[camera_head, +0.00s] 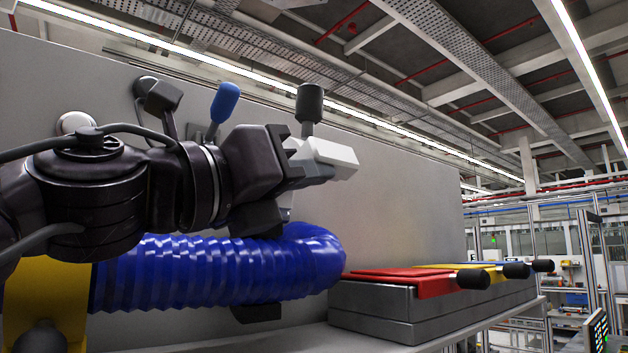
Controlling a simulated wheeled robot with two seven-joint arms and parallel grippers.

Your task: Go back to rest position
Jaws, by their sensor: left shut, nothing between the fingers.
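My left arm comes in from the left, and my left gripper (322,158) points right, in front of a large grey panel (410,170). Its pale fingers look shut with nothing held. The gripper is above a thick blue corrugated hose (225,270). A lever with a blue knob (225,102) and another with a black knob (309,103) stand up behind the gripper; their lower parts are hidden by it. My right gripper is not in view.
A grey block at the lower right carries a red lever (405,281) and a yellow lever (455,269) with black handles. A yellow part (45,300) is at the lower left. Free space lies right of the gripper, before the panel.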

